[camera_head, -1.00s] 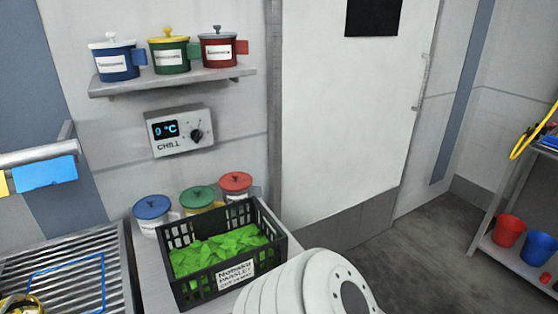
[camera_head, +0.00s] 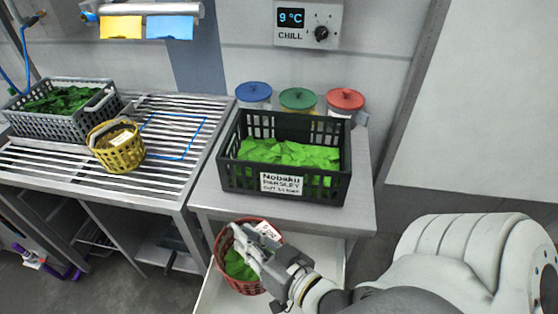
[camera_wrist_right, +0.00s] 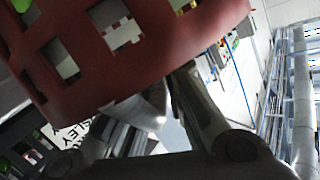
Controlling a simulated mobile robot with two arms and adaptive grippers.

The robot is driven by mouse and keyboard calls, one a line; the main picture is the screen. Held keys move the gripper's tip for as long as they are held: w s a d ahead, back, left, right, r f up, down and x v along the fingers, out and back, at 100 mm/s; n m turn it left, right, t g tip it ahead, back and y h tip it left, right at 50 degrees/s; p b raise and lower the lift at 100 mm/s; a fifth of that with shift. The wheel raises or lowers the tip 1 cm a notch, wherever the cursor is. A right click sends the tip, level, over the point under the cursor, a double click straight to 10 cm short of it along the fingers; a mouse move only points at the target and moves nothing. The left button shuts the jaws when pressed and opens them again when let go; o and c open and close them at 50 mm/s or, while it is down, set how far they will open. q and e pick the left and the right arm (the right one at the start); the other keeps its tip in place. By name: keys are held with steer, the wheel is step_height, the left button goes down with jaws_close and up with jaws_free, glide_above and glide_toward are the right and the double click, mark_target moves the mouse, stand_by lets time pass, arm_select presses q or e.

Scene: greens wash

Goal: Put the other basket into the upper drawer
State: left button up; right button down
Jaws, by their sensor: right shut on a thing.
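A red basket (camera_head: 221,256) with green leaves (camera_head: 238,267) and a white label hangs in front of the counter in the head view. My right gripper (camera_head: 246,246) is shut on its upper edge; the fingertips are partly hidden. The red basket's lattice wall also fills the top of the right wrist view (camera_wrist_right: 150,55). Behind and below the basket, a pale open drawer-like surface (camera_head: 310,268) shows under the counter; I cannot tell whether the basket touches it. A yellow basket (camera_head: 122,155) stands on the slatted rack at left. My left gripper is not in view.
A black crate of parsley (camera_head: 230,180) stands on the counter (camera_head: 362,195). Blue, green and red lidded jars (camera_head: 298,98) stand behind it. A grey crate of greens (camera_head: 60,125) and a blue square outline (camera_head: 185,155) are on the slatted rack (camera_head: 165,185).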

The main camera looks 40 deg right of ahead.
mark_target(253, 274)
steer(key=f+b, duration=0.2)
steer(key=f+n+y+b, duration=0.1)
steer(key=f+b, duration=0.1)
steer(key=f, duration=0.1)
steer(key=s+a+f+y+b, duration=0.1)
steer(key=f+b, duration=0.1)
steer(key=f, duration=0.1)
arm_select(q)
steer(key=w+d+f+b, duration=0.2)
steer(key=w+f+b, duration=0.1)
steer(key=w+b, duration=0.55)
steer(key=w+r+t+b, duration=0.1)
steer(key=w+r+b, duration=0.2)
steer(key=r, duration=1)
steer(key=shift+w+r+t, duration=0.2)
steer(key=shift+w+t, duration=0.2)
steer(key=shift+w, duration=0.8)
arm_select(e)
step_height(253, 274, down, 19)
steer(key=s+n+g+y, duration=0.1)
steer(key=s+n+y, duration=0.1)
steer(key=shift+a, duration=0.3)
steer(key=shift+f, duration=0.25)
steer(key=c, duration=1.5)
jaws_free()
steer(key=shift+c, duration=0.2)
